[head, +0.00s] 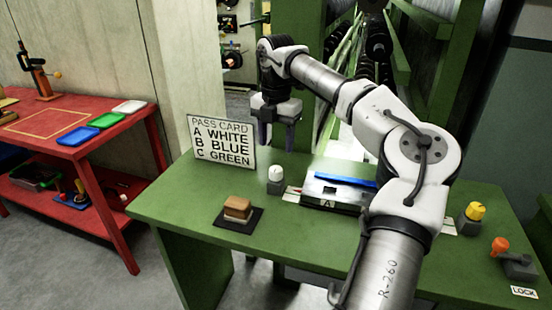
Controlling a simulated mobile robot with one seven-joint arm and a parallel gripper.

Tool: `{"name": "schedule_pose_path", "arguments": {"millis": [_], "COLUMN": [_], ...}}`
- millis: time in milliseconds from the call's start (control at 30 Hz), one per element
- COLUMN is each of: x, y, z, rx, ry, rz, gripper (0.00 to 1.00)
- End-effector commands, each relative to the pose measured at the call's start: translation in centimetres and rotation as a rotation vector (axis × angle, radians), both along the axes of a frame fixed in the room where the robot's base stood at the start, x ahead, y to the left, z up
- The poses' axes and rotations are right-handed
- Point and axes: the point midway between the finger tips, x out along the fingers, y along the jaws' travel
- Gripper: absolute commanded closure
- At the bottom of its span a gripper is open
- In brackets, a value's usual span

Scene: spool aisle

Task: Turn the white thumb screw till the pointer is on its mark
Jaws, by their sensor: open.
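The white thumb screw (276,173) sits on a small dark grey base on the green table, just right of the pass card. A small pale label lies to its right; I cannot make out a pointer or mark at this size. My gripper (277,140) points down with its jaws apart and empty. In the picture it is above the thumb screw, with a visible gap between them.
The pass card (222,142) stands at the left. A brown block (237,208) lies on a dark pad. A grey device (330,196) with a blue bar, a yellow knob (474,211) and an orange-handled lock (501,246) are on the green table (290,248). A red bench (75,150) stands left.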

Motion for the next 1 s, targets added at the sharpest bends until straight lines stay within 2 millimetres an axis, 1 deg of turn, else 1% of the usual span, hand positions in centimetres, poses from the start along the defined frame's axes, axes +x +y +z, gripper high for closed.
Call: {"name": "schedule_pose_path", "arguments": {"millis": [33, 100, 200, 300, 467, 767, 833, 867, 967, 1000], "x": [0.0, 0.0, 0.0, 0.0, 0.0, 0.0, 0.0, -0.1, -0.5, -0.9], "y": [0.1, 0.0, 0.1, 0.0, 0.0, 0.0, 1.0, 1.8, 6.3, 8.8], "z": [1.2, 2.7, 4.4, 5.4, 6.2, 6.2, 5.7, 5.4, 3.7, 2.9], "rx": [-0.001, -0.001, 0.0, 0.0, -0.001, -0.001, 0.015, 0.03, 0.112, 0.159], "ry": [-0.003, -0.003, -0.001, -0.001, 0.0, 0.0, 0.003, 0.004, 0.012, 0.015], "rz": [-0.001, -0.002, -0.001, -0.001, 0.0, 0.0, 0.026, 0.048, 0.164, 0.226], "gripper": [0.44, 0.44, 0.44, 0.44, 0.44, 0.44, 0.44, 0.44, 0.44, 0.44]}}
